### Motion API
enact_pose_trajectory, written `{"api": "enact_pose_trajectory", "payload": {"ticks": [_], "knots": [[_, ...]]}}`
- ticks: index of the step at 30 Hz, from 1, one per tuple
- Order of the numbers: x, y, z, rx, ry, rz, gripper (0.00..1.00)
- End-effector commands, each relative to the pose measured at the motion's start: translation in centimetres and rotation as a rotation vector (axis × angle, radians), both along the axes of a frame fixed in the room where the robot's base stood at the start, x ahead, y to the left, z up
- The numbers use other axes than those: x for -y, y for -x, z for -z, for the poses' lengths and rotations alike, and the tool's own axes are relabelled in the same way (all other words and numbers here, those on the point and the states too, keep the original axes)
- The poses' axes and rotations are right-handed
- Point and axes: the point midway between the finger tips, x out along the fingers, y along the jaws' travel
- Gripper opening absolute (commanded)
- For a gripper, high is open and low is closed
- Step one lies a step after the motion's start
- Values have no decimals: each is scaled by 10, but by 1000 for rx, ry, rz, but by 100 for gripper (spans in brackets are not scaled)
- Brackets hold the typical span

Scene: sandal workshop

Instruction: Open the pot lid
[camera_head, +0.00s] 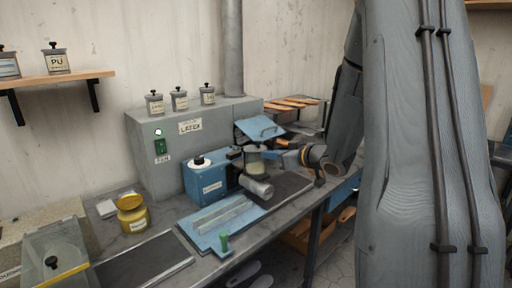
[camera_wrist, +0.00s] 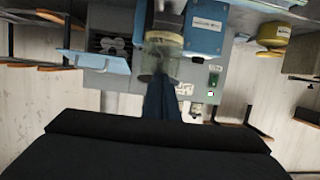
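A clear glass pot (camera_head: 256,166) stands beside the blue machine on the bench in the head view. It also shows upside down in the wrist view (camera_wrist: 163,62). A blue flat plate (camera_head: 260,128) is tilted up just behind the pot; in the wrist view it (camera_wrist: 93,60) is left of the pot. My gripper (camera_head: 277,147) reaches in from the right at the height of the pot's top. In the wrist view its dark blue fingers (camera_wrist: 160,86) overlap the pot's top end. Whether they touch or grip it, and the finger gap, cannot be made out.
A grey cabinet (camera_head: 150,165) marked LATEX, with several small lidded pots on top, stands behind. A blue machine (camera_head: 206,183) is left of the pot and a metal roller (camera_head: 257,188) in front. A yellow jar (camera_head: 133,220) sits further left. My arm fills the right side.

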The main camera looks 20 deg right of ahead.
Motion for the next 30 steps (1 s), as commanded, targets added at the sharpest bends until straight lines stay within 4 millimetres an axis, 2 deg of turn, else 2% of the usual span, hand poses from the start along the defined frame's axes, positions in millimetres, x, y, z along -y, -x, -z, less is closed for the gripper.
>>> {"api": "enact_pose_trajectory", "payload": {"ticks": [14, 30], "knots": [[0, -1, -3, -1, 0, 0, 0], [-6, -16, -21, 0, -1, 0, 0]]}}
